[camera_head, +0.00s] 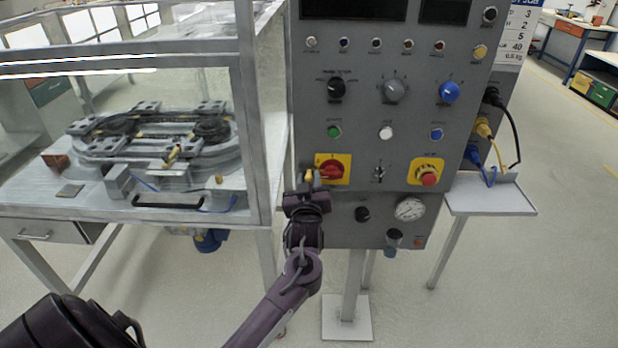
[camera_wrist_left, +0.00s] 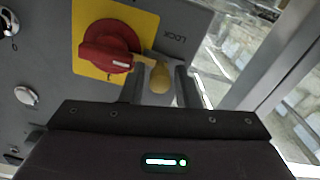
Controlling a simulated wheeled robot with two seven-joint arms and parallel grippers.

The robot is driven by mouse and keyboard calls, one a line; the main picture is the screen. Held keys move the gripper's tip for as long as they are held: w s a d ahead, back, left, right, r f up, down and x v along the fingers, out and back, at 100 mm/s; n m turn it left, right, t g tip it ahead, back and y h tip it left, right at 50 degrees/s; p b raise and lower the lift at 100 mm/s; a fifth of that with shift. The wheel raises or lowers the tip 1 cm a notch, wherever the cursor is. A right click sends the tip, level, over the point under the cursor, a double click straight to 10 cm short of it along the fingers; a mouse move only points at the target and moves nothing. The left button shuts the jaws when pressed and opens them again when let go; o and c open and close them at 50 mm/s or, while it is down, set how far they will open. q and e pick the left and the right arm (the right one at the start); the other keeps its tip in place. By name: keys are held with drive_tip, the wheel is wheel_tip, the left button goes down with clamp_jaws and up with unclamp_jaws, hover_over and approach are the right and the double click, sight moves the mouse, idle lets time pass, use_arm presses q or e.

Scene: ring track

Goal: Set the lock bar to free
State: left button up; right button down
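The lock bar (camera_wrist_left: 143,62) is a small brass-yellow bar beside the red rotary switch (camera_wrist_left: 110,46) on its yellow plate. Its rounded knob (camera_wrist_left: 160,77) is at the right end, below the word LOCK. In the head view the lock bar's knob (camera_head: 310,176) shows at the left edge of the grey panel, beside the red switch (camera_head: 332,169). My left gripper (camera_head: 307,190) is at the panel just below it. In the left wrist view the two fingers stand apart on either side of the knob, with small gaps showing. My right gripper is out of view.
The grey control panel (camera_head: 365,120) carries many knobs, a red emergency button (camera_head: 428,179) and a gauge (camera_head: 410,209). Left of it stands a framed clear enclosure (camera_head: 250,120) with a ring track (camera_head: 150,150) inside. A small shelf (camera_head: 490,197) is at the right.

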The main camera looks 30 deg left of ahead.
use_arm(q)
drive_tip(key=shift+w+a, duration=0.2)
drive_tip(key=shift+w, duration=0.05)
clamp_jaws()
drive_tip(key=shift+s+a+p, duration=0.3)
drive_tip(key=shift+s+a, duration=0.25)
drive_tip(key=shift+a, duration=0.25)
drive_tip(key=shift+c, duration=0.7)
unclamp_jaws()
drive_tip(key=shift+o, duration=0.7)
drive_tip(key=shift+a, duration=0.1)
